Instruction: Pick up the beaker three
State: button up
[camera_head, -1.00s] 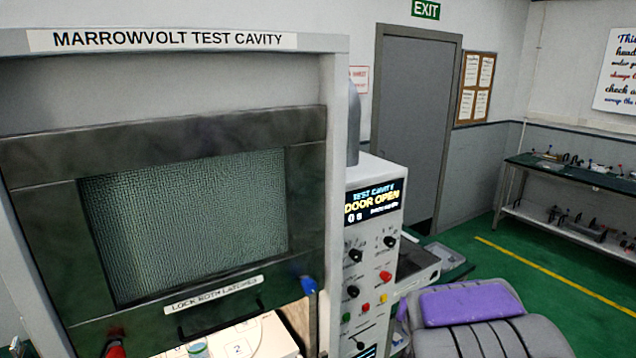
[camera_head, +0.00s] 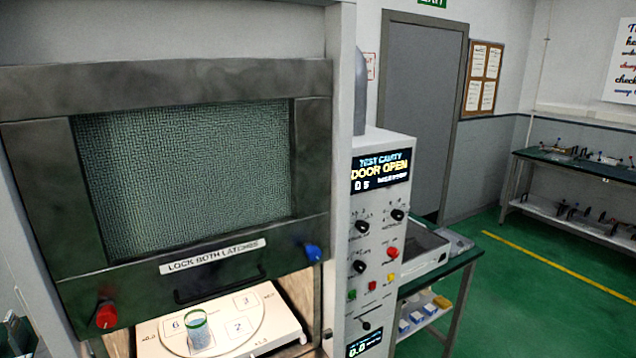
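One clear beaker (camera_head: 199,333) with a green rim stands upright inside the test cavity, at the lower left of the head view. It is on a round white turntable (camera_head: 262,318) marked with numbers, between the 6 and the 2. No number can be read on the beaker itself. The number 3 mark on the turntable looks bare. The cavity door (camera_head: 185,180) is raised above the opening, with a red latch knob (camera_head: 106,315) and a blue one (camera_head: 313,252). My gripper is not in view.
A control panel (camera_head: 375,235) reading "DOOR OPEN" stands right of the cavity. Behind it is a green-topped table (camera_head: 455,265) with a grey tray (camera_head: 425,250). The raised door hangs low over the opening. Green floor (camera_head: 540,290) is clear at right.

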aim_at(196, 320)
jog(key=u, duration=1.7)
